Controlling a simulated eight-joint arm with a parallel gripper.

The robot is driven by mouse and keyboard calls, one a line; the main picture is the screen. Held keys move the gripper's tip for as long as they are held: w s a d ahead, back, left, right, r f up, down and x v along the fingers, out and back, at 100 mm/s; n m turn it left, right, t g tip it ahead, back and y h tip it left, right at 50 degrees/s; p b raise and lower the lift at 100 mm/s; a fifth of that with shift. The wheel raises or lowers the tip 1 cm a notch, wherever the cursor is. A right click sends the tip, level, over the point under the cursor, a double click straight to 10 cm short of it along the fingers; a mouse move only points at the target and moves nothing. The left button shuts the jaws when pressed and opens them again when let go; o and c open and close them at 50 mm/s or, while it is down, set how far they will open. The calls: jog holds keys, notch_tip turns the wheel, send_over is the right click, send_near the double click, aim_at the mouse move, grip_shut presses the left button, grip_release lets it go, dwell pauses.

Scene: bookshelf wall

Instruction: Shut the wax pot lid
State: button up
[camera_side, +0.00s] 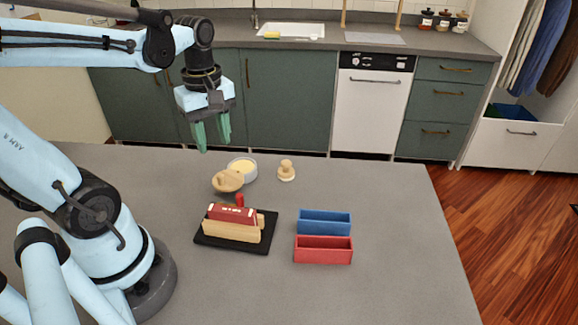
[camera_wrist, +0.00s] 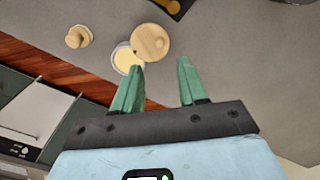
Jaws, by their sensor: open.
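The wax pot (camera_side: 243,166) is a small pale round pot with yellowish wax showing inside, near the back of the grey counter. Its round wooden lid (camera_side: 228,181) is tilted open at the pot's front left, leaving the wax uncovered. My gripper (camera_side: 212,137) has green fingers, is open and empty, and hangs above and to the left of the pot. In the wrist view the fingers (camera_wrist: 158,72) are apart with nothing between them.
A wooden stamp-like knob (camera_side: 286,171) stands right of the pot. In front are a black tray (camera_side: 205,240) holding a wooden block and a red-handled piece, plus a blue box (camera_side: 325,215) and a red box (camera_side: 323,256). The counter's right side is clear.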

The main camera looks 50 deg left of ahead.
aim_at(220, 176)
jog(key=shift+f, duration=4.65)
grip_shut()
